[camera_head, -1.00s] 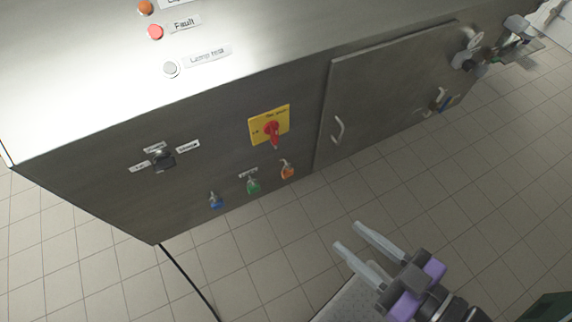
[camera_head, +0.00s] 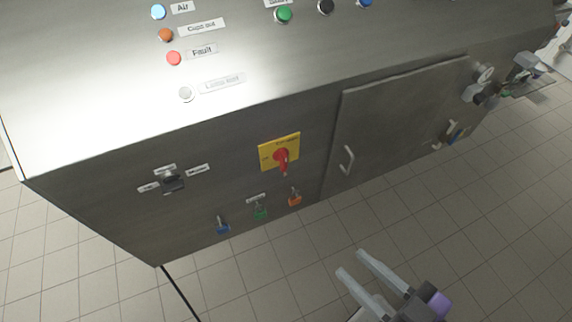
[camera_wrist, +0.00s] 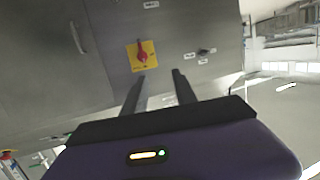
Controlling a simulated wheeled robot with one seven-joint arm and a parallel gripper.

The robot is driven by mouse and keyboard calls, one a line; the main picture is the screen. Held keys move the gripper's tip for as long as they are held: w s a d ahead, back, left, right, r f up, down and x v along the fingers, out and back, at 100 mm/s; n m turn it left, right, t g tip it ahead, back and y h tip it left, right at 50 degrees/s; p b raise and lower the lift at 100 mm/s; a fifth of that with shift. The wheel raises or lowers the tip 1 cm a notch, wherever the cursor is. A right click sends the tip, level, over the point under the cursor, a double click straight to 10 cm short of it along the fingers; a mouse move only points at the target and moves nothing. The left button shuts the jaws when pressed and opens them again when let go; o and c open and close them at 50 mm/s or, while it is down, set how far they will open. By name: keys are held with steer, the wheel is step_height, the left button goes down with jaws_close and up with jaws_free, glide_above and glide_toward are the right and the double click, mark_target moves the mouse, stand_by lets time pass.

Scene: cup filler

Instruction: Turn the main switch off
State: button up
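The main switch is a red rotary handle (camera_head: 282,160) on a yellow plate (camera_head: 265,163), on the front of the grey metal cabinet. In the head view its handle points downward. It also shows in the wrist view as the red handle (camera_wrist: 142,56) ahead of the fingers, close to the left fingertip in the picture. My gripper (camera_head: 351,263) is open and empty, below and to the right of the switch in the head view, over the floor. In the wrist view my gripper (camera_wrist: 163,72) has a clear gap between its fingers. Nothing touches the switch.
A black selector switch (camera_head: 172,182) is to the left. A cabinet door (camera_head: 395,125) with a handle (camera_head: 348,160) is to the right. Tiled floor in front is open.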

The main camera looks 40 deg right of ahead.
steer(key=w+f+t+h+b, duration=0.1)
steer(key=w+f+b, duration=0.1)
steer(key=w, duration=0.5)
steer(key=w+f+t+b, duration=0.1)
steer(key=w+t+b, duration=0.15)
steer(key=w, duration=0.45)
steer(key=m+g+h+b, duration=0.1)
steer(key=m+g+h, duration=0.1)
steer(key=m+h, duration=0.1)
glide_toward(286, 160)
steer(key=w, duration=0.2)
steer(key=shift+t, duration=0.25)
steer(key=p+x, duration=0.1)
steer(key=x, duration=0.2)
steer(key=p+x, duration=0.1)
steer(key=x, duration=0.2)
steer(key=shift+d+f, duration=0.25)
steer(key=shift+w+d+f+p, duration=0.1)
steer(key=shift+w+d+p, duration=0.1)
steer(key=shift+w+p, duration=0.4)
steer(key=shift+c, duration=0.2)
jaws_close()
